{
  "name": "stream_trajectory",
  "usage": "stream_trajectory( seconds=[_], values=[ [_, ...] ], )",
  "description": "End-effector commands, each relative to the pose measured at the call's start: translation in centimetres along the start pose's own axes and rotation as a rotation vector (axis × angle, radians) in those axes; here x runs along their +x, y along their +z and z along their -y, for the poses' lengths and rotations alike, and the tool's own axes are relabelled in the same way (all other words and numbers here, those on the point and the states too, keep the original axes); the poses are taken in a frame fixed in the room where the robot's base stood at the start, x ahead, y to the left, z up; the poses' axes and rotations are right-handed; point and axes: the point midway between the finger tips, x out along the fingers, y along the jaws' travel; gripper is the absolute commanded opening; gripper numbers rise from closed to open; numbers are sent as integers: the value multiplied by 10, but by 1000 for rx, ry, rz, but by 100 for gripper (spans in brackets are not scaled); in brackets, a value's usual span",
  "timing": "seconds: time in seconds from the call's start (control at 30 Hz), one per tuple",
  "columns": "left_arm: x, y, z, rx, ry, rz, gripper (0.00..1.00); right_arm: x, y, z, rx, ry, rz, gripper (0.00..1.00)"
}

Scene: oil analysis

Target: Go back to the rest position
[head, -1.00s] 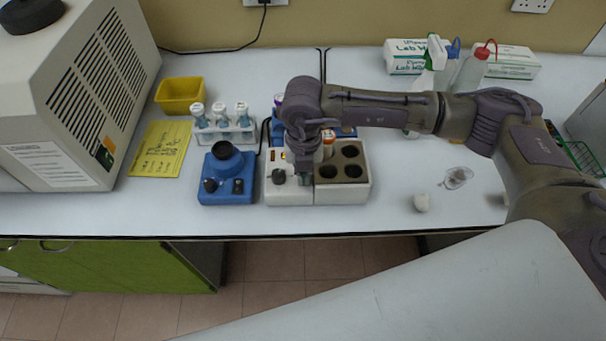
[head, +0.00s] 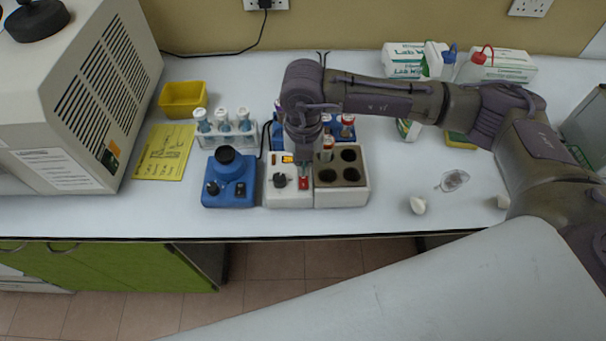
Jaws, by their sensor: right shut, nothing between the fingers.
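My right gripper (head: 303,168) points down over the white heating block (head: 340,194), above its control panel with the dark knob and red switch. It is shut with nothing in it. My right arm comes in from the right and reaches across the bench. A tube with a red and white top stands in the heating block just right of the gripper, partly hidden by it. The block's other visible holes are empty. My left gripper is not in the head view.
A blue mixer (head: 229,180) stands left of the block, with a rack of capped tubes (head: 226,134) behind it. A blue rack (head: 346,127) stands behind my gripper. A yellow tray (head: 183,98), bottles and boxes (head: 496,64) are further back. The front right bench has small white items.

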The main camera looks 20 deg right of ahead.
Motion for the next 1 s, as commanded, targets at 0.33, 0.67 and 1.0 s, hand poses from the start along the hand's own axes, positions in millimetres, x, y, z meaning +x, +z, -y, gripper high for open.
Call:
stream_trajectory(
  seconds=[0.33, 0.67, 1.0],
  values=[
    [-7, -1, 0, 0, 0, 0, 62, -15, 0, 0, 0, -1, 1, 0],
    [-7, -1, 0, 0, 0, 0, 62, -15, 0, 0, 0, -1, 1, 0],
    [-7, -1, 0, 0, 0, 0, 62, -17, -79, -85, -144, 391, -220, 0]
  ],
)
